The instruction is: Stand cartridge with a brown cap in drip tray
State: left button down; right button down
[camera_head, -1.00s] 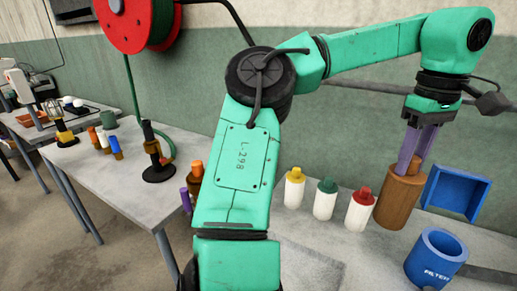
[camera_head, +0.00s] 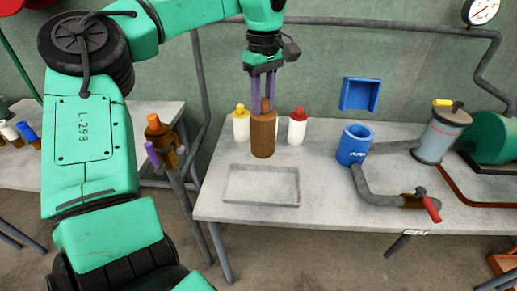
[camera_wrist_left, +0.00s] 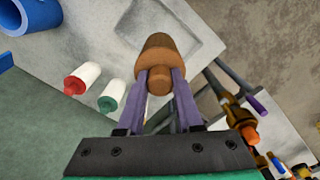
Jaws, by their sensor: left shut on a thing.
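The brown cartridge (camera_head: 263,138) hangs upright in my left gripper (camera_head: 263,102), whose purple fingers are shut on its brown cap. It also shows in the left wrist view (camera_wrist_left: 157,48), with the cap (camera_wrist_left: 159,82) between the fingers. The drip tray (camera_head: 262,201) is a shallow grey rectangle on the table. In the head view the cartridge's lower end is just behind the tray's back edge; its height above the table is hard to tell. The tray's rim (camera_wrist_left: 214,45) shows behind the cartridge in the wrist view. My right gripper is out of view.
White cartridges with yellow (camera_head: 241,125) and red (camera_head: 297,127) caps stand behind the held one. A green-capped one (camera_wrist_left: 112,98) shows in the wrist view. A blue filter cup (camera_head: 354,145) with a grey pipe stands right of the tray.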

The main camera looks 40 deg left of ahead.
aim_at(263, 115)
pick_arm(q)
notch_tip(263, 115, down, 16)
jog(key=shift+r, duration=0.2)
jog(key=shift+f, duration=0.1)
jog(key=c, duration=0.6)
grip_release()
jog(key=shift+r, duration=0.25)
notch_tip(263, 115, up, 12)
jog(key=shift+f, duration=0.1)
